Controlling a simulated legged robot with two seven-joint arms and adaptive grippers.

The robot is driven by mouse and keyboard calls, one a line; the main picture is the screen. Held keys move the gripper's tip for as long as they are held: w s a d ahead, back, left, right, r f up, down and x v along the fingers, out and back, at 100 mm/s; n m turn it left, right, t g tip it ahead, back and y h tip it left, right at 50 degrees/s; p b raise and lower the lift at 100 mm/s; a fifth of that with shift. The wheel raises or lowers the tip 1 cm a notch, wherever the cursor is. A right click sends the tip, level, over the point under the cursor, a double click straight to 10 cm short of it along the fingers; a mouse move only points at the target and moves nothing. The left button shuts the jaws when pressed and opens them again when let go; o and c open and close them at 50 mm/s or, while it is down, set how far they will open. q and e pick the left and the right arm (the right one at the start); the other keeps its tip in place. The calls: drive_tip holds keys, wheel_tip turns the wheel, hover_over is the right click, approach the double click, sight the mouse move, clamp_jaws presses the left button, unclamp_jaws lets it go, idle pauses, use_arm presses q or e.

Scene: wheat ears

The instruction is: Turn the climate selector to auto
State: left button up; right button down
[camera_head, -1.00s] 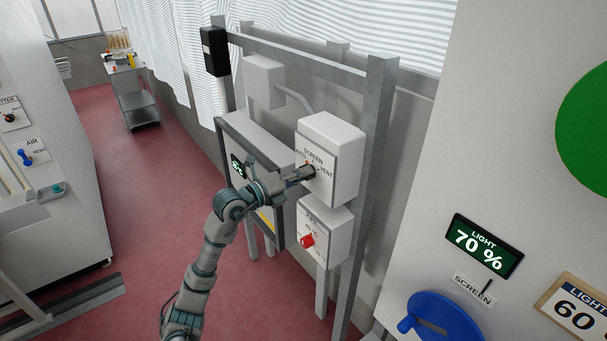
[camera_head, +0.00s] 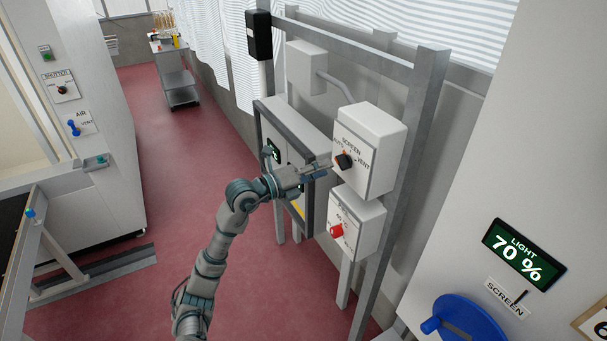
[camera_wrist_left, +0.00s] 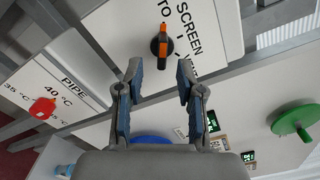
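The climate selector is a black knob (camera_head: 344,161) with an orange mark, on the white SCREEN box (camera_head: 380,140) with AUTO and VENT labels. Its orange mark lies on the upper-left side, towards AUTO. In the left wrist view the knob (camera_wrist_left: 162,44) is ahead of the fingertips, with clear space between. My left gripper (camera_head: 325,169) is just left of the knob, apart from it. The left wrist view shows the gripper (camera_wrist_left: 160,78) open, with nothing between its fingers. Part of the label text is cut off or covered there. My right gripper is not in view.
A PIPE box (camera_head: 357,222) with a red knob (camera_head: 337,230) hangs just below. A grey metal post (camera_head: 412,150) stands right of the boxes. A blue handwheel (camera_head: 458,318) and a LIGHT display (camera_head: 522,255) are at the right. The red floor is open at the left.

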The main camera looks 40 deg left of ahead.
use_arm(q)
drive_tip(key=v, duration=0.6)
drive_tip(key=shift+s+a, duration=0.2)
drive_tip(key=shift+a, duration=0.15)
drive_tip(key=shift+w+f, duration=0.1)
drive_tip(key=shift+f, duration=0.05)
